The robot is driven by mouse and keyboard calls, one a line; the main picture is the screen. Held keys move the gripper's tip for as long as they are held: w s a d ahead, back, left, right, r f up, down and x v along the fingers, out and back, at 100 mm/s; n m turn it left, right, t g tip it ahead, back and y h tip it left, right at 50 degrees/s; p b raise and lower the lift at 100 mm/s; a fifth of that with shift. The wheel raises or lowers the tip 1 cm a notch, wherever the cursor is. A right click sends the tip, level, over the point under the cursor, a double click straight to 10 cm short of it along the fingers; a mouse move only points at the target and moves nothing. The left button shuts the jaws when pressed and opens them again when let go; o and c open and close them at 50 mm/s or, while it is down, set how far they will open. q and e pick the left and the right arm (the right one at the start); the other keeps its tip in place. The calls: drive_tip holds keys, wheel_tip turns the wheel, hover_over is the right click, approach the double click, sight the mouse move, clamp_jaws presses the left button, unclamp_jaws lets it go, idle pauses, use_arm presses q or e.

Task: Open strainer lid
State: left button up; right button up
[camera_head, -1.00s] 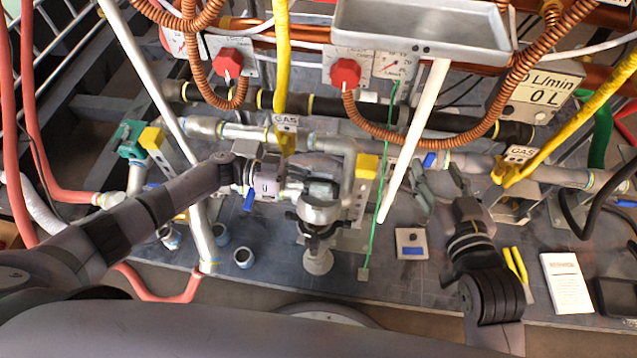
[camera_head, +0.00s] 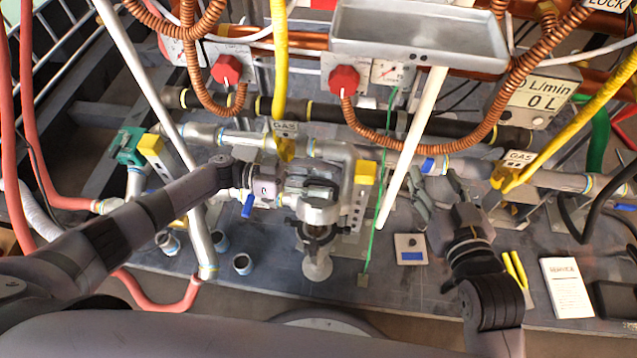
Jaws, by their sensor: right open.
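The strainer (camera_head: 318,211) is a grey metal fitting in the pipework at the middle of the head view, with a dark clamp-like ring beneath its rounded cap. I cannot clearly tell its lid from its body. My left gripper (camera_head: 312,184) reaches in from the left at the strainer's upper part. Its fingers overlap the grey fittings, so I cannot tell whether they touch or grip it. My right gripper (camera_head: 432,198) is open and empty, right of the strainer and apart from it, above the bench.
A yellow-capped block (camera_head: 366,174) and a green cable stand just right of the strainer. A white pole (camera_head: 412,145) slants down between the grippers. A small box with a blue label (camera_head: 410,248) and a white booklet (camera_head: 567,287) lie on the bench (camera_head: 430,300). A metal tray (camera_head: 420,40) hangs above.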

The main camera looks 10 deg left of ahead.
idle(0.3)
use_arm(q)
drive_tip(key=a, duration=1.2)
drive_tip(key=shift+c, duration=0.2)
